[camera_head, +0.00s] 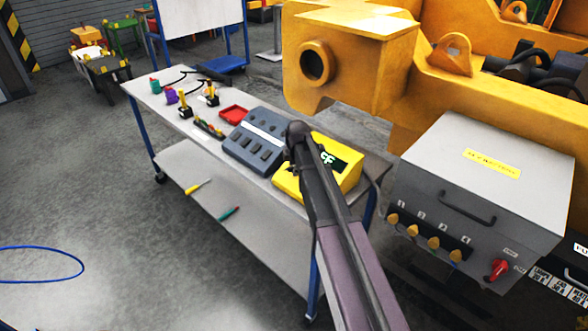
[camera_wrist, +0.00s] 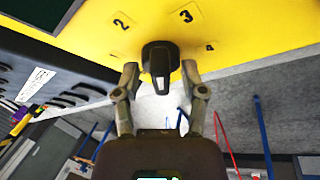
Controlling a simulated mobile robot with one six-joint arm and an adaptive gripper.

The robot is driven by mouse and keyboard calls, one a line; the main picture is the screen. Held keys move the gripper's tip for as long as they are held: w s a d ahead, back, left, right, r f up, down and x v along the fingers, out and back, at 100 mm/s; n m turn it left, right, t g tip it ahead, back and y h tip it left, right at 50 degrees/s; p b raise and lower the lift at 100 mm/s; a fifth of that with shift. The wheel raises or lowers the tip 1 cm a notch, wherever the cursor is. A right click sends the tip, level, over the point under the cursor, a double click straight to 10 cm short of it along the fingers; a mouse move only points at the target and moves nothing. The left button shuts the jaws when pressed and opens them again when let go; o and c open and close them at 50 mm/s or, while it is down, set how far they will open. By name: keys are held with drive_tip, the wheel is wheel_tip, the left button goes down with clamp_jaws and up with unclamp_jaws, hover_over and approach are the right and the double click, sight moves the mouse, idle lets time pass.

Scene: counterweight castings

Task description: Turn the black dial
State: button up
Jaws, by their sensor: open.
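The black dial (camera_wrist: 160,58) sits on the yellow face of a box, with the numbers 2, 3 and a smaller mark, perhaps 4, printed around it in the wrist view. A lighter pointer mark shows on the dial. My gripper (camera_wrist: 160,74) is open, with one fingertip at each side of the dial and small gaps showing. I cannot tell how deep the fingertips reach along it. In the head view the yellow box (camera_head: 347,180) stands on the cart, with a dark display. My arm covers part of it, and the dial is hidden there.
A grey-blue console (camera_head: 256,140) stands beside the yellow box on the white cart (camera_head: 150,100). A red tray (camera_head: 233,114) and small joysticks sit further left. A grey cabinet (camera_head: 490,190) with yellow knobs and a red switch stands right. A large yellow machine (camera_head: 350,60) rises behind.

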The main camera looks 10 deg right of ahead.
clamp_jaws()
drive_tip(key=shift+m, duration=0.3)
drive_tip(key=m+t+b, duration=0.1)
drive_tip(key=m, duration=0.2)
drive_tip(key=shift+t, duration=0.3)
drive_tip(key=shift+w+m+t, duration=0.1)
drive_tip(key=shift+m+t, duration=0.2)
drive_tip(key=shift+m, duration=0.3)
unclamp_jaws()
